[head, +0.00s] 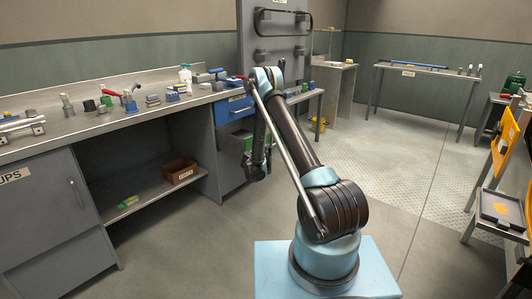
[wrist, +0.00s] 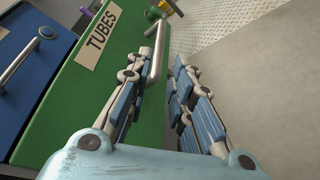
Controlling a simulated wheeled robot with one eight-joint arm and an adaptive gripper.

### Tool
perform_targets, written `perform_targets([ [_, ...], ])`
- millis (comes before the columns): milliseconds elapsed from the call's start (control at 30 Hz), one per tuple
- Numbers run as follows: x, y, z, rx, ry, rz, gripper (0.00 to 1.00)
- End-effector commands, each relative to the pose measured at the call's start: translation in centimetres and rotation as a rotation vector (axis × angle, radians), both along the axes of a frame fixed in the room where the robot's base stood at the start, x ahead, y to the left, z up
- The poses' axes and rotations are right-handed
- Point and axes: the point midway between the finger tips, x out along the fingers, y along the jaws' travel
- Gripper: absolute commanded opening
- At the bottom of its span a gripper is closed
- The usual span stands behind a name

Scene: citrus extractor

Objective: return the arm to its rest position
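My arm rises from its pale blue base in the head view, bends at the top and hangs down on the far side. My gripper (head: 257,172) is at its low end, in front of the grey cabinet. In the wrist view my gripper (wrist: 167,60) has its two jointed fingers apart, with a gap between them. A green drawer marked TUBES (wrist: 75,95) lies close beyond the fingers. Its metal handle (wrist: 157,50) shows in the gap, nearer the left finger; I cannot tell whether they touch. No object is held.
A blue drawer (head: 234,108) is above the green one, under the cluttered workbench (head: 62,130). A brown bin (head: 180,171) sits on the low shelf. A tall grey panel (head: 278,52) stands behind my arm. Open floor (head: 400,190) lies to the right.

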Motion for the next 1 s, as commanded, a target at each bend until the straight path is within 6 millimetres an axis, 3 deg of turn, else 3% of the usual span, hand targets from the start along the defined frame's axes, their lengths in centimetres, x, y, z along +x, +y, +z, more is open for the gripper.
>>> perform_targets([
  [167,-0.1,-0.5,1.2,0.025,0.003,-0.015,0.21],
  [467,-1.7,-3.7,7.6,0.175,0.028,-0.109,0.21],
  [767,-5.0,-7.1,13.7,0.339,0.054,-0.216,0.21],
  [1000,-8.8,-9.5,17.9,0.467,0.074,-0.304,0.21],
])
